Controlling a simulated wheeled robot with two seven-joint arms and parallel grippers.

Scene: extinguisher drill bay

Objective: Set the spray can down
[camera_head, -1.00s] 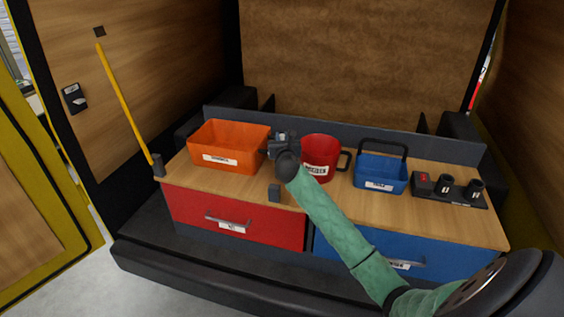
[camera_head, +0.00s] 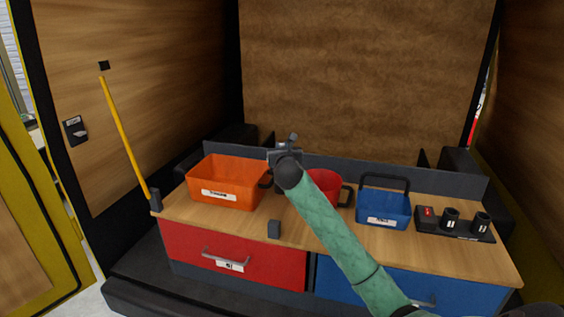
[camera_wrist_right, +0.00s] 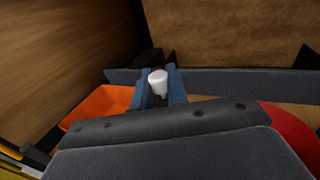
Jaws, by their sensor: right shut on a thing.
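My right gripper (camera_head: 287,150) is above the wooden counter (camera_head: 230,222), in front of the back ledge, between the orange bin and the red container in the head view. In the right wrist view its two blue-grey fingers (camera_wrist_right: 159,87) are shut on the spray can (camera_wrist_right: 158,80), of which only a white rounded top shows. The can's lower part is hidden by the gripper body, and the can cannot be made out in the head view. My left gripper is not in view.
An orange bin (camera_head: 225,187) stands left of the gripper. A red container (camera_head: 325,186), partly behind my arm, a blue basket (camera_head: 383,208) and a black holder (camera_head: 455,225) stand to the right.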

